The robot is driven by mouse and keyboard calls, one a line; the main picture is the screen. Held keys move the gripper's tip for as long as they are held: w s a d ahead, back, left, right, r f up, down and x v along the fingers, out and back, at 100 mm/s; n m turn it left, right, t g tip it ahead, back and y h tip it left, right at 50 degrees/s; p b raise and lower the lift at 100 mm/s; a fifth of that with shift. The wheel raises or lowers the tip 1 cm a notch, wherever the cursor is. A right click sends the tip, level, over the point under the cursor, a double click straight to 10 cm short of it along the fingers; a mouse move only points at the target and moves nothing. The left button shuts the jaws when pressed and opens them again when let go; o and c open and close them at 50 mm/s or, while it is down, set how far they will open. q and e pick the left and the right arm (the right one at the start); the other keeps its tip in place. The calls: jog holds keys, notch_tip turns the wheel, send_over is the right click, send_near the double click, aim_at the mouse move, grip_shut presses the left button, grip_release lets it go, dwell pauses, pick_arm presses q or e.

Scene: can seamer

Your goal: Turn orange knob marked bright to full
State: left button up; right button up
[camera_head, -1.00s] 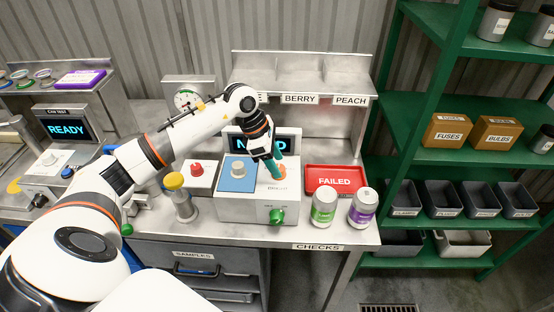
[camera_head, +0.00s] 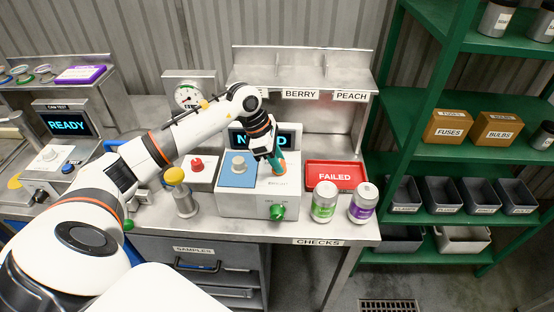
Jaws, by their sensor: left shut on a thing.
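The orange knob (camera_head: 281,169) sits on the top right of a white and grey box on the bench, mostly hidden behind my gripper. Its printed label (camera_head: 279,184) is too small to read surely. My left gripper (camera_head: 278,168) reaches down from the left and is shut on the orange knob. The box (camera_head: 240,203) also has a blue pad (camera_head: 238,171) with a grey piece on it, and a green knob (camera_head: 277,211) on its front. A screen (camera_head: 287,140) behind is partly covered by my arm. My right gripper is not in view.
A red FAILED tray (camera_head: 335,177) lies right of the box. Two cans, green-labelled (camera_head: 323,203) and purple-labelled (camera_head: 363,205), stand near the front edge. A yellow-topped post (camera_head: 180,193) and a red button (camera_head: 197,165) are at left. Green shelves (camera_head: 440,105) stand at right.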

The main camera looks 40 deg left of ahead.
pick_arm(q)
jog(key=m+b, duration=0.2)
jog(key=m+g+b, duration=0.1)
jog(key=m+b, duration=0.1)
jog(key=b, duration=0.1)
jog(key=shift+w+f+h, duration=0.2)
jog(key=shift+h, duration=0.2)
jog(key=shift+m+g+b, duration=0.7)
jog(key=shift+m+b, duration=0.3)
jog(key=shift+m, duration=0.2)
jog(key=shift+r+m+g+b, duration=0.2)
jog(key=shift+m+g+b, duration=0.2)
jog(key=shift+m+b, duration=0.5)
jog(key=shift+w+m, duration=0.1)
jog(key=shift+m, duration=0.2)
jog(key=o, duration=1)
jog(key=shift+r, duration=0.1)
